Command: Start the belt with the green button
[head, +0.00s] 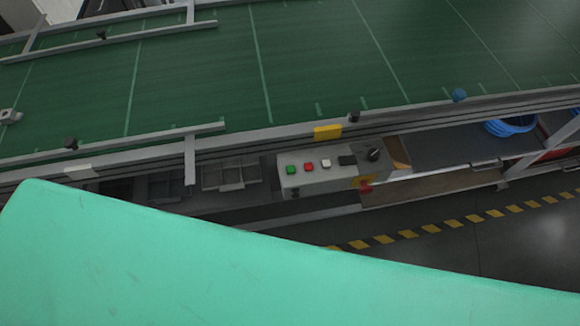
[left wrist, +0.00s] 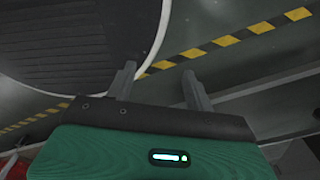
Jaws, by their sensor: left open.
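The green button (head: 291,169) sits at the left end of a grey control box (head: 325,182) below the near edge of the belt in the head view. A red button (head: 309,167) and a white button (head: 326,163) are to its right. The green belt (head: 310,50) runs across the top of the head view. My left gripper (left wrist: 158,82) shows in the left wrist view, open and empty over the floor, with its two fingers apart. The green button is not in the left wrist view. My right gripper is not in view.
Grey bins (head: 230,172) hang left of the box, and a shelf with a blue coil (head: 511,126) is at right. Yellow-black floor tape (head: 430,229) runs below. A large green surface (head: 200,270) covers the lower head view.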

